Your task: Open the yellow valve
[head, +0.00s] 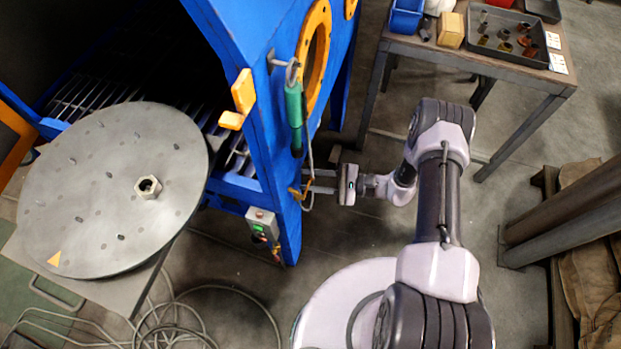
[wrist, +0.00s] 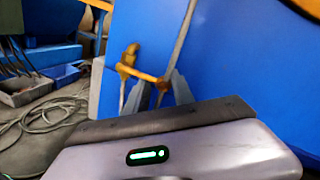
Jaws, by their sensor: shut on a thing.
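The yellow valve (head: 295,193) sits low on the front post of the blue cabinet, on a thin pipe. In the head view it is small and partly behind my gripper (head: 310,182), which reaches it from the right. In the wrist view the yellow valve (wrist: 129,58) has an upright part at the left and a yellow bar running to the right. The grey fingers of my gripper (wrist: 158,88) are shut on this bar. The lower part of the fingers is hidden behind the gripper's body.
The blue cabinet (head: 230,45) stands close beside my gripper. A green-handled tool (head: 294,105) hangs above the valve. A control box (head: 262,224) is mounted below left. A large grey disc (head: 100,215) lies at left. A workbench (head: 470,61) stands behind; cables (head: 200,322) cover the floor.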

